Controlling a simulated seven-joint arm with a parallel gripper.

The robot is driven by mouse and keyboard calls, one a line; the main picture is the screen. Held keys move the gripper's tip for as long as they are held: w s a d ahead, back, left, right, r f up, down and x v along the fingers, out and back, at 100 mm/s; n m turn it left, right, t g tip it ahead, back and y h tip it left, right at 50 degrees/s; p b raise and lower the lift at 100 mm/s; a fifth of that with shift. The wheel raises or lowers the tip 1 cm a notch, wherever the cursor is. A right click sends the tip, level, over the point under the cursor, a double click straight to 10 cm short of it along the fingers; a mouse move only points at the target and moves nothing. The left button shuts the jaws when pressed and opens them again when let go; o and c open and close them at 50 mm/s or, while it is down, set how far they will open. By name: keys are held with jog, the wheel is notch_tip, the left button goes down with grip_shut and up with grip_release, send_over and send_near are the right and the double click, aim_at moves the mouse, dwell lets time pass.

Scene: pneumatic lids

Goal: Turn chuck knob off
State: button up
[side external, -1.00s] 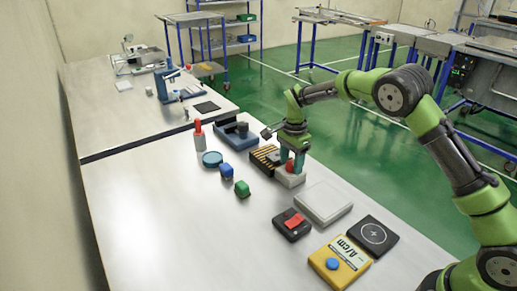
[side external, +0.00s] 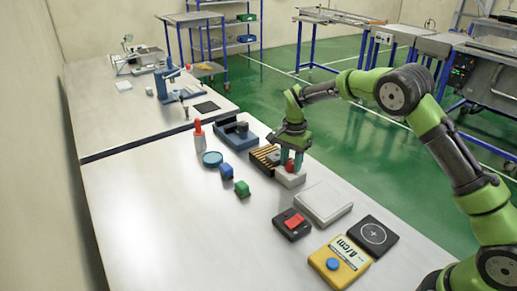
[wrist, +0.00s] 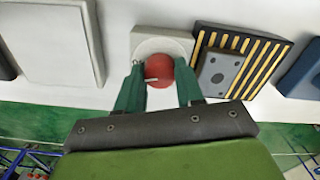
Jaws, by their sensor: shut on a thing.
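The red chuck knob (wrist: 159,70) is round and sits on a light grey base (wrist: 143,45) in the wrist view. In the side external view the knob (side external: 289,164) shows partly behind the fingers, on its pale base (side external: 290,179). My gripper (wrist: 160,82) has its two green fingers on either side of the knob, shut on it. It also shows in the side external view (side external: 291,160), pointing down at the base. A thin pale mark shows on the knob's top.
A black and yellow striped block (wrist: 240,62) stands close beside the base. A white flat plate (side external: 323,203) lies on the other side. A red rocker switch box (side external: 292,224), yellow meter (side external: 339,262), and blue and green cubes stand nearby.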

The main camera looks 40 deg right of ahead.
aim_at(291, 163)
jog(key=n, duration=0.7)
jog(key=shift+r, duration=0.1)
jog(key=n, duration=0.4)
jog(key=shift+n, duration=1.9)
jog(key=o, duration=1)
jog(key=shift+o, duration=0.2)
notch_tip(291, 163, up, 17)
